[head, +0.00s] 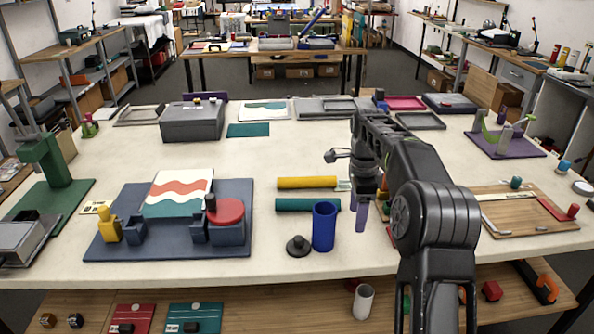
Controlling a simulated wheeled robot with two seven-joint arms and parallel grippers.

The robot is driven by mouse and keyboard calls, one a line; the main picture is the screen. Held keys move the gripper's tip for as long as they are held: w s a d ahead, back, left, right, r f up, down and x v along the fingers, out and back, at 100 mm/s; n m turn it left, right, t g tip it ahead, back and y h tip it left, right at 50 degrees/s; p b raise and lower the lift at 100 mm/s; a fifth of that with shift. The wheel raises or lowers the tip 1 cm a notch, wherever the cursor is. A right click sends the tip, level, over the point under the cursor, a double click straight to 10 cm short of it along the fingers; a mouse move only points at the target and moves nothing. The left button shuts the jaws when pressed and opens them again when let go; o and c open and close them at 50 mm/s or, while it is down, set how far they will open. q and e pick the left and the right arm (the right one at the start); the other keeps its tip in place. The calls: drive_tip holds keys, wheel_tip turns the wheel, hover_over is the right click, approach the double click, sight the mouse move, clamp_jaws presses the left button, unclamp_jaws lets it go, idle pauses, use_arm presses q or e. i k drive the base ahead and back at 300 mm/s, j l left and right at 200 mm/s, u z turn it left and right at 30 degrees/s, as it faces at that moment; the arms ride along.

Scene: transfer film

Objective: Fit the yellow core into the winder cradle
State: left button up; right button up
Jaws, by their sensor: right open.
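A yellow core (306,183) lies on its side on the white table, just behind a similar teal roll (306,204). My right gripper (365,198) points down just right of both rolls' right ends, open and apart from the yellow core; its fingers are small and partly hidden by my arm. What looks like the winder is a dark blue base (100,250) at the left, with dark blue brackets (134,231), a yellow block, a red disc and a sheet with wavy bands. I cannot tell for certain which part is the cradle. My left gripper is not in view.
A blue cup (324,228) and a black knobbed piece (298,246) stand in front of the rolls. A purple upright piece (361,216) is beside my right gripper. A grey box (193,122) stands at the back left. A wooden board (525,215) lies at the right.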

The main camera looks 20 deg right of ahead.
sight(165, 218)
drive_tip(key=i, duration=1)
